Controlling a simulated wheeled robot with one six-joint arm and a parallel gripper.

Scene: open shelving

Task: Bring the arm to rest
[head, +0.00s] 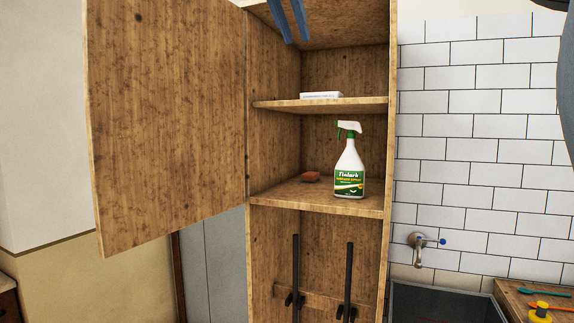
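Two blue-grey fingers of my gripper (297,40) reach down from the top edge of the head view, in front of the upper part of the open wooden cabinet (273,140). A gap shows between the fingers and nothing is held in it. The rest of the gripper is cut off by the frame. A blue-grey rounded part at the right edge looks like part of my arm.
The cabinet door (170,120) stands open to the left. A spray bottle (349,175) and a small reddish-brown item (311,176) are on the middle shelf; a white box (321,95) lies above. A tap (418,245) and sink (445,302) are at right.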

